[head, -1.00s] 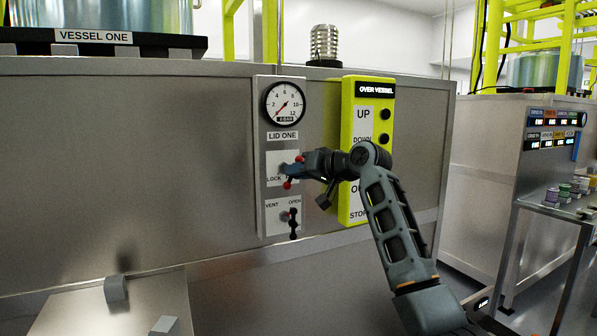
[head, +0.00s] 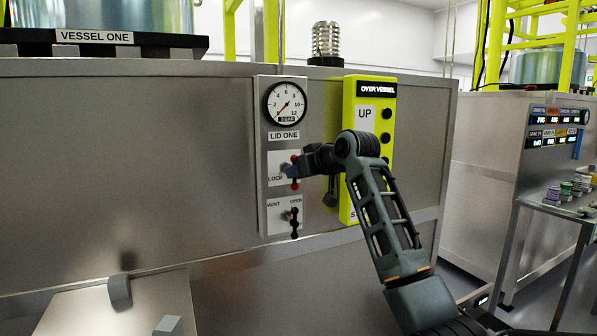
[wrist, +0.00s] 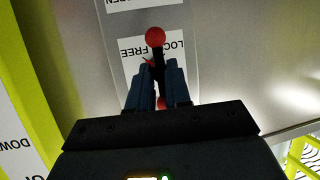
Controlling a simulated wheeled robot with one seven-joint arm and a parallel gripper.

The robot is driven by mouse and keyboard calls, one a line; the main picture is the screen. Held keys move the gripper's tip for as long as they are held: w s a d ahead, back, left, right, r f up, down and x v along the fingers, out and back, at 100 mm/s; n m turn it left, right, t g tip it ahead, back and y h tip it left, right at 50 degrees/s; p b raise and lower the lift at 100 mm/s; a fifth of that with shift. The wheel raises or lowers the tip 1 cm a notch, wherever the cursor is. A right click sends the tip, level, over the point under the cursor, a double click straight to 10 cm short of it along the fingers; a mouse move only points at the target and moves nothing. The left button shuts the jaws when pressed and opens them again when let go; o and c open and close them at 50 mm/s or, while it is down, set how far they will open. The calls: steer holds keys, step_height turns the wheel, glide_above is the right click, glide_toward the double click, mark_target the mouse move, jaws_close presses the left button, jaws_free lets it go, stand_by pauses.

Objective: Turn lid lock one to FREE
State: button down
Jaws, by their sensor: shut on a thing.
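The lid lock one handle, a dark bar with red ball ends (head: 294,185), sits on the white LOCK plate (head: 274,165) under the LID ONE label. The bar stands about upright in the head view. My gripper (head: 291,172) is at the plate, shut on the bar, and covers its middle and the FREE word. In the wrist view the handle (wrist: 155,37) runs between the two blue fingers of my gripper (wrist: 158,82), one red ball beyond them and one between them. The upside-down FREE and LOCK words show there, with a small red tip near FREE.
The vent handle (head: 294,224) is just below, by the VENT and OPEN words. A pressure gauge (head: 286,103) is above. The yellow-green OVER VESSEL button box (head: 349,130) stands close on the right, partly behind my arm. The steel wall on the left is clear.

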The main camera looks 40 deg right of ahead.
steer(key=shift+w+a, duration=0.1)
steer(key=shift+a, duration=0.15)
steer(key=c, duration=1.1)
jaws_free()
steer(key=shift+c, duration=0.2)
steer(key=shift+d, duration=0.1)
steer(key=b+v, duration=0.1)
steer(key=v, duration=0.7)
